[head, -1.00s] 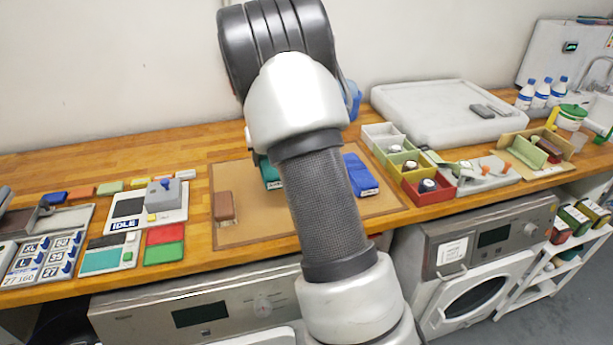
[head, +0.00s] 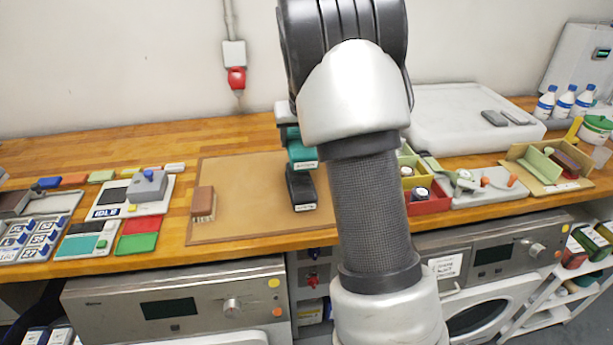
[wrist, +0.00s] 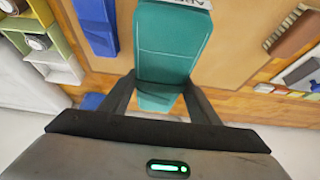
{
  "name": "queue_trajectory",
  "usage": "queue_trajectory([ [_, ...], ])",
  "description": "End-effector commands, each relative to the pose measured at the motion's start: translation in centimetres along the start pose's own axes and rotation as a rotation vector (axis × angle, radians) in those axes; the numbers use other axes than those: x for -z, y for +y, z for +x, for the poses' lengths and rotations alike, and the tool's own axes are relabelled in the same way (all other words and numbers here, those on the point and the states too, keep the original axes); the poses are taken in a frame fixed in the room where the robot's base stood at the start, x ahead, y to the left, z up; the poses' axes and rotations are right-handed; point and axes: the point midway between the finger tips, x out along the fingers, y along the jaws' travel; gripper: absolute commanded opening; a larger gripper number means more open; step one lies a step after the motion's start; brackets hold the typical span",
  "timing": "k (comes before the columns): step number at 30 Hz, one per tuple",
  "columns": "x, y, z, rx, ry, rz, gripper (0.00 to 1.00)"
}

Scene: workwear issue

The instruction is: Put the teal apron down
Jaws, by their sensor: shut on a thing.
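The teal apron (head: 301,153) is a folded, flat bundle with a white label on its front edge. In the wrist view the teal apron (wrist: 172,45) lies between the two dark fingers of my gripper (wrist: 160,84), which is shut on it. In the head view it shows just left of my arm, over the tan mat (head: 245,185). A folded black bundle (head: 300,188) with a pale label shows directly below it in the picture. I cannot tell the gap between the apron and what is under it. A blue bundle (wrist: 97,25) lies beside the apron in the wrist view.
The mat between brush and black bundle is bare. Colored bins (head: 430,200) stand right of my arm, with a large white tray (head: 450,125) behind. A panel marked IDLE (head: 107,212) lies left.

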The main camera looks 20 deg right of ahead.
Motion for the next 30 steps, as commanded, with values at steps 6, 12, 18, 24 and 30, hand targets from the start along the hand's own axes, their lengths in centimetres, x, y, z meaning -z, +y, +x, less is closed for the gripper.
queue_trajectory([
  [6,-2.2,0.0,3.6,0.000,-0.005,0.001,0.28],
  [12,-3.1,0.0,5.2,0.000,-0.003,0.000,0.28],
  [18,-4.3,0.1,7.4,-0.001,-0.004,0.001,0.28],
  [24,-4.8,0.0,8.3,-0.001,0.000,0.001,0.28],
  [30,-4.9,0.0,8.5,0.000,-0.001,0.000,0.28],
])
